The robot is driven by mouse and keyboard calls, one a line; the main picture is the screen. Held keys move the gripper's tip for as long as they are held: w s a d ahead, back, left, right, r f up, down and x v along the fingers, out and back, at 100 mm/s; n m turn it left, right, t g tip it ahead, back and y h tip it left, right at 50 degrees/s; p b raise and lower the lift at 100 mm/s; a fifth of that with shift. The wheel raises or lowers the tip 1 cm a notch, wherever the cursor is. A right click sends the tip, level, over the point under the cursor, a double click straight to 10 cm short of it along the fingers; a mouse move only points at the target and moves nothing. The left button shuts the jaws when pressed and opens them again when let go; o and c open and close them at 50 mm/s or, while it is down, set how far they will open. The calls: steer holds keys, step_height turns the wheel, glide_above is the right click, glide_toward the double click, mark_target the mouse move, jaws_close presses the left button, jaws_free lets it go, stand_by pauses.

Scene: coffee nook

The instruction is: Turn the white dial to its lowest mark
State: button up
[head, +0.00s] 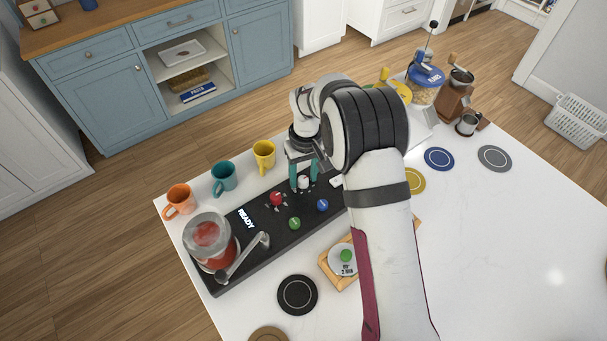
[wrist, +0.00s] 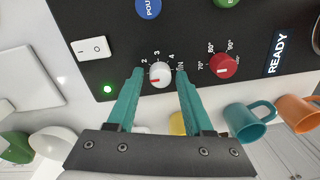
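The white dial (wrist: 160,76) sits on the black panel (wrist: 115,72), with a short red pointer line on its face toward the left in the wrist view. In the head view the white dial (head: 303,182) is between the fingertips of my gripper (head: 303,174).
A red dial (head: 277,198), green knob (head: 294,223) and blue knob (head: 322,205) are close by on the panel. A white switch (wrist: 92,47) is beside the dial. Orange (head: 179,199), teal (head: 223,179) and yellow (head: 264,156) mugs stand along the panel's far side.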

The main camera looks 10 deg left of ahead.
mark_target(306, 178)
steer(key=shift+o, duration=0.5)
step_height(306, 178, up, 16)
steer(key=shift+d, duration=0.25)
steer(key=shift+w+f, duration=0.1)
steer(key=s+d+r+m, duration=0.3)
steer(key=s+d, duration=0.3)
steer(key=s, duration=0.3)
steer(key=s+d+r+m, duration=0.3)
steer(key=s+d+m, duration=0.15)
steer(key=s, duration=0.35)
steer(key=s+d+f+m, duration=0.1)
steer(key=s+f+m, duration=0.1)
steer(key=s, duration=0.5)
steer(key=s+d+f+m+y, duration=0.1)
steer(key=s+d+f+m, duration=0.1)
steer(key=s, duration=0.5)
steer(key=shift+s+f, duration=0.2)
steer(key=shift+f, duration=0.15)
